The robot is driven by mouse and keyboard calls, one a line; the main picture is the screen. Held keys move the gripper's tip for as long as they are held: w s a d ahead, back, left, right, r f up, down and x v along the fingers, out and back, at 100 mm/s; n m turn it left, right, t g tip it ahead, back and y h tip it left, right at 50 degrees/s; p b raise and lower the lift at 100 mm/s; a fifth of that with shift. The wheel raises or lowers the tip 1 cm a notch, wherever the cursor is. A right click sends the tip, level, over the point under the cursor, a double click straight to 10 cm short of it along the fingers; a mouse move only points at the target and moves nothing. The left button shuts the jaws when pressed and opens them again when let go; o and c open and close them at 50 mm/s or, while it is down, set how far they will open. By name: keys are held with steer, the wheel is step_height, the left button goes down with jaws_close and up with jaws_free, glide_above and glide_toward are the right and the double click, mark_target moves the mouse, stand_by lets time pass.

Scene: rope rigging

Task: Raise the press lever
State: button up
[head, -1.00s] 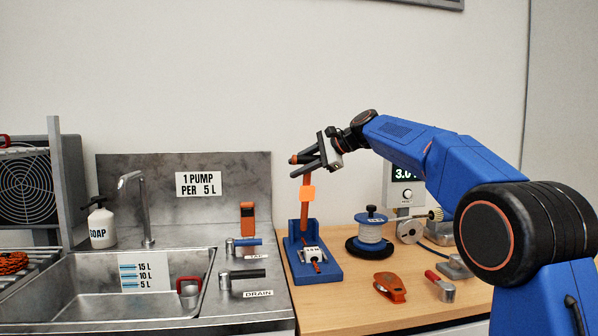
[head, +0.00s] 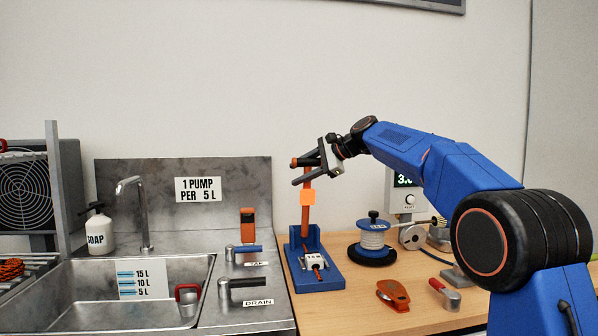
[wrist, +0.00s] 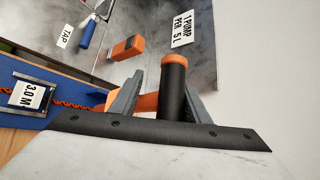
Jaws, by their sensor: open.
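The press lever (head: 306,217) is an orange bar standing nearly upright on the blue press base (head: 328,281), with an orange block partway up. Its black handle with an orange end (wrist: 173,63) points away from my wrist in the wrist view. My gripper (head: 298,172) is open at the top of the lever. In the wrist view its two grey fingers stand on either side of the handle, with a visible gap on the left; contact on the right is unclear. A white tag (head: 314,261) and a bit of orange rope sit on the base.
The sink (head: 100,315) with tap and drain levers is left of the press. A spool (head: 373,238), an orange tool (head: 393,294) and a red-handled clamp-like item (head: 444,294) are on the wooden bench to the right.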

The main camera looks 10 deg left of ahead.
steer(key=shift+s+r, duration=0.1)
steer(key=shift+r, duration=0.1)
steer(key=shift+s+d+r, duration=0.1)
steer(key=shift+d, duration=0.05)
steer(key=v, duration=1.7)
steer(key=s+d+f+n+h, duration=0.3)
steer(key=s+d+f, duration=0.5)
steer(key=s+f, duration=0.7)
steer(key=s+d+f+n+h, duration=0.4)
steer(key=s+d+f, duration=0.4)
steer(key=s+f, duration=0.7)
steer(key=s+d+f+n+h, duration=0.3)
steer(key=s+d+f, duration=0.6)
steer(key=s+f, duration=0.6)
steer(key=s+h, duration=0.1)
steer(key=s, duration=0.3)
steer(key=shift+s+n+h, duration=0.3)
steer(key=shift+s, duration=0.1)
